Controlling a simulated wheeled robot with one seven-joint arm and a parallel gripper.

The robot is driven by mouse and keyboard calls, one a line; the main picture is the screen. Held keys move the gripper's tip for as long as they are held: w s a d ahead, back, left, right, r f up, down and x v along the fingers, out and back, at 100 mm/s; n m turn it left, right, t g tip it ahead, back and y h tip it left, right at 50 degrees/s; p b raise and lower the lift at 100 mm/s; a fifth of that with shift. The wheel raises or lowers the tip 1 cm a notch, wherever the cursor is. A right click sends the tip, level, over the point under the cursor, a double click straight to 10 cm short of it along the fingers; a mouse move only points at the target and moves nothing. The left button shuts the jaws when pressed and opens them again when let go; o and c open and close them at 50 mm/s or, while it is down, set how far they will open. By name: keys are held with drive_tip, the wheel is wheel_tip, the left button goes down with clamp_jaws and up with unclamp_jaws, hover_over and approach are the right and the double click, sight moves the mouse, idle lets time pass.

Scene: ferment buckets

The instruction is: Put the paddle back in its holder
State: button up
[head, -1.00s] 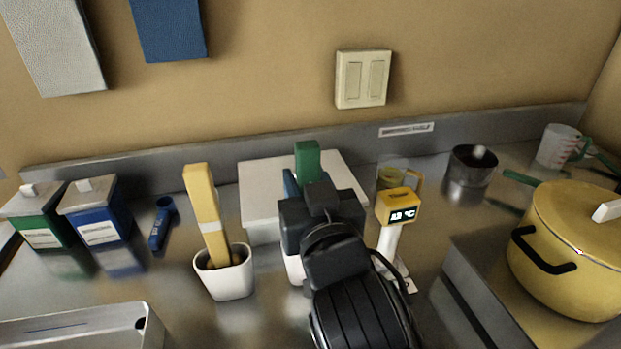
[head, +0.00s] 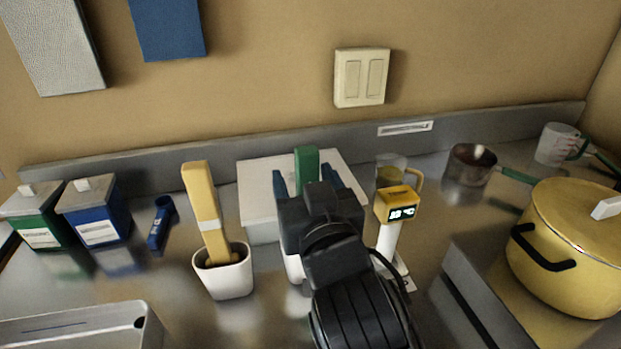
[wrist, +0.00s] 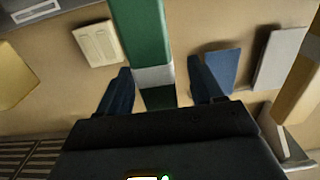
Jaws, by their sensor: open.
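A green paddle (head: 306,158) with a white band stands upright behind my gripper (head: 311,174) in the head view. In the wrist view the green paddle (wrist: 142,35) shows between the two dark blue fingers of my gripper (wrist: 159,70), with a gap on each side. My gripper is open and does not hold it. A white holder (head: 293,267) shows in part below the green paddle; my gripper and arm hide most of it, and the paddle's lower end is hidden. A yellow paddle (head: 204,200) leans in another white holder (head: 224,280) to the left.
A white box (head: 262,205) stands behind my gripper. A yellow-headed thermometer (head: 398,205) stands close on the right, with a jug (head: 391,172) behind it. A saucepan (head: 470,166) and a yellow pot (head: 570,240) are farther right. Blue and green canisters (head: 95,212) stand left.

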drive_tip(key=b+v, duration=0.1)
drive_tip(key=v, duration=0.7)
drive_tip(key=shift+d, duration=0.1)
idle(1.0)
